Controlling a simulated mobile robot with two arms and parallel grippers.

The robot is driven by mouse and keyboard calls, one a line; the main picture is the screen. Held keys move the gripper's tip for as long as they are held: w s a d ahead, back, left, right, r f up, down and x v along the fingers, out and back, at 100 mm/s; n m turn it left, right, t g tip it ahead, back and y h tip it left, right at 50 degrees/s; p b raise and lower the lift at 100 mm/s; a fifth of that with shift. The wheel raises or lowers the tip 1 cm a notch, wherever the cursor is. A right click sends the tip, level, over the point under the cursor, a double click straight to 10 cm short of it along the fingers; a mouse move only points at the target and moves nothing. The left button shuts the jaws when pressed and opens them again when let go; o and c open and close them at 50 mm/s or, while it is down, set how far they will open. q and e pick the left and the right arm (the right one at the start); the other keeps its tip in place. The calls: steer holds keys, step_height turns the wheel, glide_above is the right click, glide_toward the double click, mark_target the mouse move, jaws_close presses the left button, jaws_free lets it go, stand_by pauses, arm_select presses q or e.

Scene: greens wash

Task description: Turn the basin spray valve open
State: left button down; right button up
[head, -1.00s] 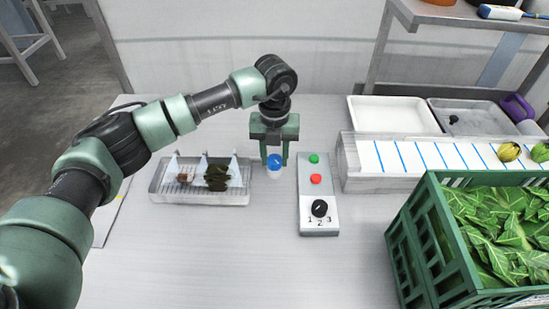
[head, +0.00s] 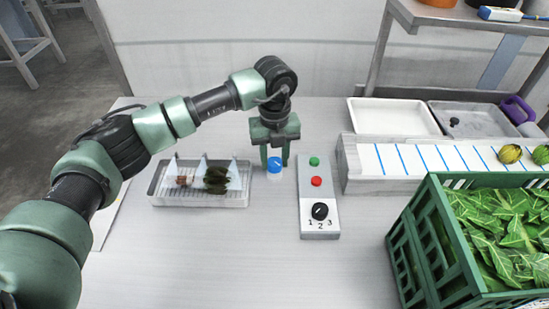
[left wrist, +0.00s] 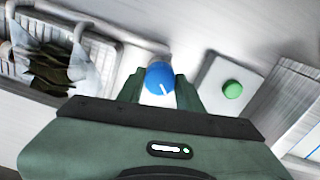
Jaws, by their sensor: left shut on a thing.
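The spray valve is a blue knob (head: 274,162) with a white pointer line, on a short white base left of the control panel. My left gripper (head: 274,166) points down over it, one finger on each side, shut on the knob. In the left wrist view the blue knob (left wrist: 160,76) sits between the fingertips of the left gripper (left wrist: 160,88), its white line slanting. How the fingers touch the knob is partly hidden. My right gripper is in no view.
A control panel (head: 313,217) with green and red buttons and a black dial stands close right. A wire tray (head: 235,199) with dark leaves is close left. A green crate (head: 460,290) of greens is at the right, before a blue-striped board (head: 384,156). The front table is clear.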

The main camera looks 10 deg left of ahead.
mark_target(275, 161)
arm_select(q)
steer(key=c, duration=0.9)
jaws_free()
steer(key=shift+r, duration=0.1)
steer(key=shift+c, duration=0.2)
step_height(275, 161, up, 8)
steer(key=shift+f+b, duration=0.1)
steer(key=shift+b, duration=0.65)
